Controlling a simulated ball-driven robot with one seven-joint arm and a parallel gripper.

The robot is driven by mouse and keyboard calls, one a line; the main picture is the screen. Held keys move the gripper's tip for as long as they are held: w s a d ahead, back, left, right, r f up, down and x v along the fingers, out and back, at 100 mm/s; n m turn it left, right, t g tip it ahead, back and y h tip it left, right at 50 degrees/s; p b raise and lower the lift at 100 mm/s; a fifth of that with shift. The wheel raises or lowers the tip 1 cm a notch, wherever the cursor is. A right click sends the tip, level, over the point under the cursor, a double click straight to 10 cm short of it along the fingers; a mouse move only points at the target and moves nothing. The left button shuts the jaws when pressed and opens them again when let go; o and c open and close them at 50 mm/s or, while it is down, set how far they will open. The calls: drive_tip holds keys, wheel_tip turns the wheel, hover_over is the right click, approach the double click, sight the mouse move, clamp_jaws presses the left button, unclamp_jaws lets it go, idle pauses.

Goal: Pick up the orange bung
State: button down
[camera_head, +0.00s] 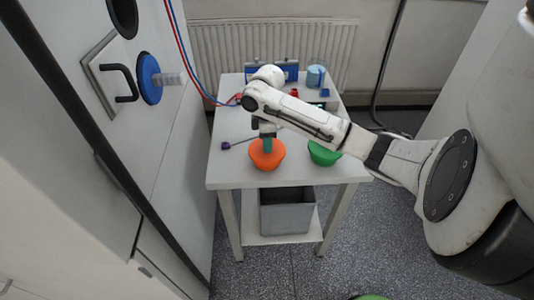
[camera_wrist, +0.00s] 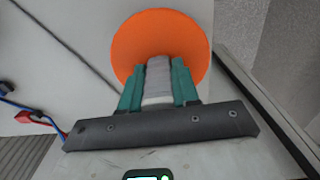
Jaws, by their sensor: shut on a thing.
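The orange bung (camera_head: 267,156) is a round, tapered piece near the front edge of the white table, below my gripper in the head view. In the wrist view, the orange bung (camera_wrist: 160,40) fills the top middle as a wide orange disc with a pale grey grip. My gripper (camera_head: 267,142) points down over it. In the wrist view, the teal fingers of my gripper (camera_wrist: 158,82) are shut on the grey grip, one on each side. I cannot tell whether the bung touches the table.
A green bung (camera_head: 324,154) stands to the right on the white table (camera_head: 229,175). A purple-ended tool (camera_head: 226,145) lies to the left. A blue cup (camera_head: 316,75) and a blue box (camera_head: 284,72) are at the back. A grey bin (camera_head: 288,213) sits on the lower shelf.

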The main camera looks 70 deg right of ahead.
drive_tip(key=shift+r, duration=0.2)
drive_tip(key=shift+r, duration=0.6)
drive_tip(key=s+a+r+p, duration=0.2)
drive_tip(key=s+a+r, duration=0.1)
drive_tip(key=s+r, duration=0.3)
drive_tip(key=s+a+r+p, duration=0.3)
drive_tip(key=s+r, duration=0.3)
drive_tip(key=r, duration=0.4)
drive_tip(key=shift+a+r, duration=0.25)
drive_tip(key=shift+a, duration=0.1)
drive_tip(key=shift+s, duration=0.1)
